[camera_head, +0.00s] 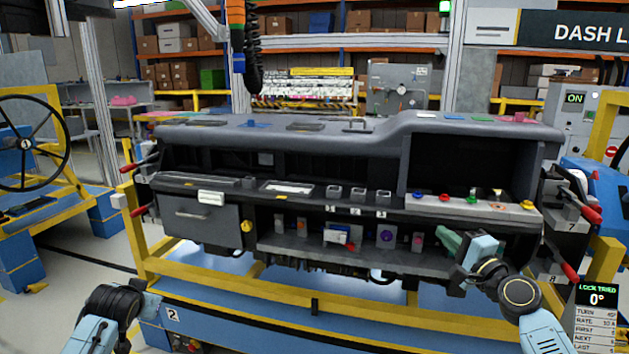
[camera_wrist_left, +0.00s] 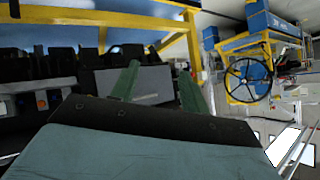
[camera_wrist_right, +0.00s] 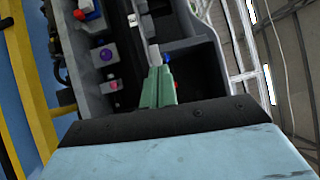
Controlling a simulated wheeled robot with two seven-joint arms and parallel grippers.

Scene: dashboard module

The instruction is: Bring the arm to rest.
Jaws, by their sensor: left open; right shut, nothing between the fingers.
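My right arm (camera_head: 518,292) comes in from the lower right. Its gripper (camera_head: 445,240) has green fingers and is in front of the lower right part of the dashboard module (camera_head: 330,137). In the right wrist view the fingers (camera_wrist_right: 157,75) are together with nothing between them. My left arm (camera_head: 112,304) shows at the lower left of the head view, with its fingers out of sight there. In the left wrist view my left gripper (camera_wrist_left: 158,85) has its green fingers spread apart and empty, with the dashboard's front beyond.
A yellow frame (camera_head: 250,308) carries the dashboard and runs across its front. Red-handled clamps (camera_head: 585,207) stick out at the right end. A steering wheel (camera_head: 30,143) is at the far left. Floor shows at left.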

